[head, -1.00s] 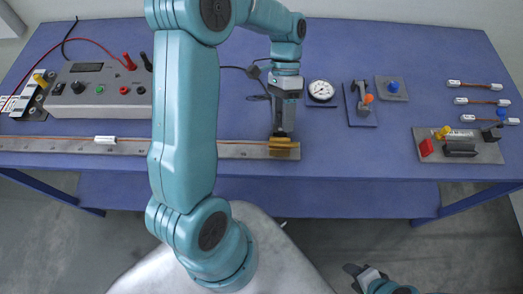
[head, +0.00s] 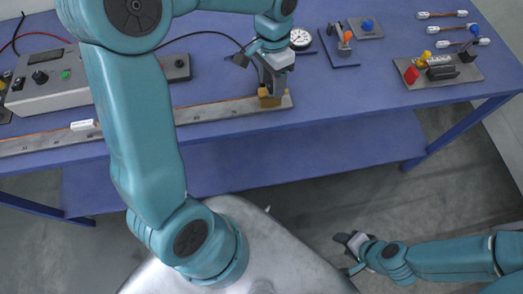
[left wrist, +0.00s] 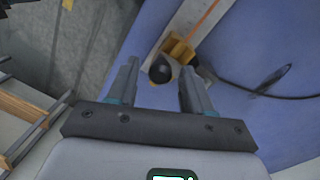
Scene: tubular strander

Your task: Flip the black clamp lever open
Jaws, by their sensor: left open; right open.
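The black clamp lever shows in the left wrist view as a round black knob (left wrist: 160,72) beside a yellow clamp block (left wrist: 178,48). The block (head: 268,98) sits at the right end of the long metal rail in the head view. My left gripper (head: 260,72) is open just above and behind the block. In the left wrist view its fingers (left wrist: 159,78) stand on both sides of the knob, with a gap visible. Contact cannot be told. The lever's arm is mostly hidden. My right gripper (head: 350,250) is open and empty, in front of the table over the floor.
The metal rail (head: 215,110) runs along the table's front edge. A grey control box (head: 40,90) with cables stands at the left. A dial gauge (head: 300,38), an orange-tipped toggle clamp (head: 345,42) and a plate with coloured parts (head: 425,75) lie to the right.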

